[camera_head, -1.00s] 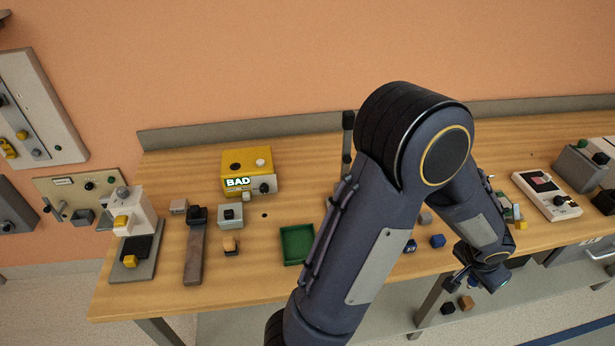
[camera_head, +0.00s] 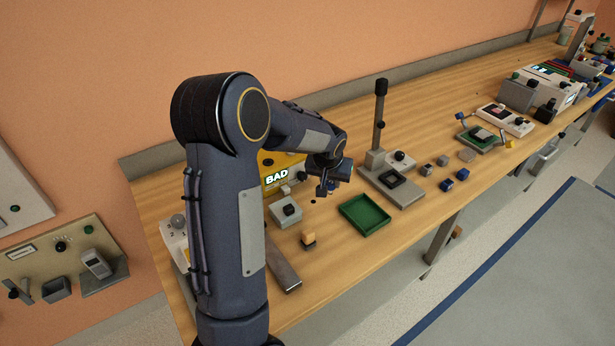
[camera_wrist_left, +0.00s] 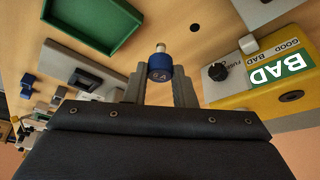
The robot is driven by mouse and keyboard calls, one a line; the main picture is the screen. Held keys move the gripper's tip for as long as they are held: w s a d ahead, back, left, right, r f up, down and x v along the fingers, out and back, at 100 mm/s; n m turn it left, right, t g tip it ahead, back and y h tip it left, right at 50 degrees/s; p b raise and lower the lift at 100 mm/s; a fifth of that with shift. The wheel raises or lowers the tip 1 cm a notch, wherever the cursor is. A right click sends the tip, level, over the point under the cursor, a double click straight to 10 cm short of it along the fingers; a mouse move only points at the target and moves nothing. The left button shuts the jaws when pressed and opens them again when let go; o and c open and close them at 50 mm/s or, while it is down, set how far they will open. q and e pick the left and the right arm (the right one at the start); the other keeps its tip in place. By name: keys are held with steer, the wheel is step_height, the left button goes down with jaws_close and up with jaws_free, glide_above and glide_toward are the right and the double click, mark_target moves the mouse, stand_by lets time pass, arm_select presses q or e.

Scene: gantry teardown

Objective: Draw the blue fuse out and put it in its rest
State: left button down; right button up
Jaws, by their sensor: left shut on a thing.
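The blue fuse (camera_wrist_left: 160,70) is a short round blue body with pale lettering and a small metal end, seen in the left wrist view. My left gripper (camera_wrist_left: 160,78) is shut on it, with one grey finger on each side. In the head view my left gripper (camera_head: 325,189) hangs over the bench, in front of the yellow tester (camera_head: 272,184) with its lit BAD sign. The fuse is hard to make out there. The tester also shows in the left wrist view (camera_wrist_left: 230,98). I cannot tell which fitting is the fuse's rest. My right gripper is out of view.
A green tray (camera_head: 364,213) lies right of the gripper. A grey base with a black post (camera_head: 379,120) stands behind it. Small blue blocks (camera_head: 447,185) lie farther right. A grey box with a black knob (camera_head: 286,211) stands near the tester.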

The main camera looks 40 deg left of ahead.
arm_select(q)
steer(key=n, duration=0.1)
glide_above(313, 203)
steer(key=shift+r+y, duration=0.15)
steer(key=shift+y, duration=0.15)
steer(key=shift+b, duration=0.3)
steer(key=shift+f+b, duration=2.55)
steer(key=shift+f, duration=0.3)
steer(key=shift+f+b, duration=0.7)
steer(key=shift+f, duration=0.1)
steer(key=shift+s, duration=0.1)
